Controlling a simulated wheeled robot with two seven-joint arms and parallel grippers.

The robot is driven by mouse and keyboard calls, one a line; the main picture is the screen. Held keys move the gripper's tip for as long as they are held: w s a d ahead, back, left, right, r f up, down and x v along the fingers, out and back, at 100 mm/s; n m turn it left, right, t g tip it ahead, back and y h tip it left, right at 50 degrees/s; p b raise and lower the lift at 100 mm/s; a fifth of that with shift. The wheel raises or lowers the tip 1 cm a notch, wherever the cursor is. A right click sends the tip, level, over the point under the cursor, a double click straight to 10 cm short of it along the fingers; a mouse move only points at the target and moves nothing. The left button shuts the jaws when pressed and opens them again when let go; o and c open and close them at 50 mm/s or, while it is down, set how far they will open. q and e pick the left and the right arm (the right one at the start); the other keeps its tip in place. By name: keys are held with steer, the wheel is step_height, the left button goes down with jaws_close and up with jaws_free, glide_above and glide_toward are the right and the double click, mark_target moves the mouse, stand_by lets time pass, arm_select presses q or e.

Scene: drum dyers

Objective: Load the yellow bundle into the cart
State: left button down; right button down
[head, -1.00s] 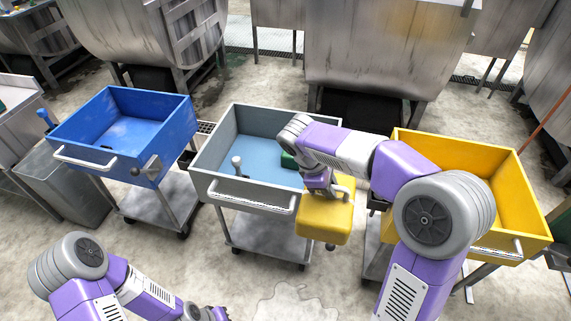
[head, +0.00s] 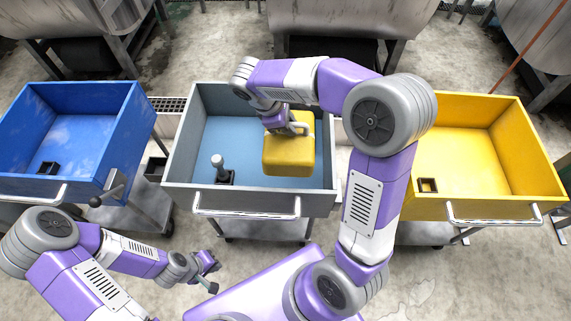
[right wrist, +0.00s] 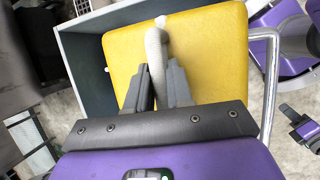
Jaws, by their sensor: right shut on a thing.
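The yellow bundle (head: 289,156) is a soft-edged block with a pale handle on top. My right gripper (head: 294,128) is shut on that handle; the right wrist view shows the dark fingers (right wrist: 160,82) on both sides of the handle, with the bundle (right wrist: 200,55) beneath. The bundle is over the right part of the grey cart (head: 250,201) with a light blue floor; I cannot tell its height above that floor. A yellow cart (head: 478,150) stands to the right and a blue cart (head: 65,130) to the left. My left gripper (head: 207,266) is low in front, away from the bundle; its jaws are unclear.
A grey upright knob (head: 218,165) stands in the grey cart's front left corner. Each cart has a front push bar, such as the grey cart's bar (head: 245,211). Large metal drums (head: 340,32) stand behind. Concrete floor shows between the carts.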

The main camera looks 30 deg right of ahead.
step_height(320, 180, down, 23)
steer(key=b, duration=0.7)
steer(key=shift+w, duration=0.15)
steer(key=shift+b, duration=0.3)
steer(key=c, duration=1)
jaws_free()
steer(key=p+v, duration=0.4)
steer(key=v, duration=0.8)
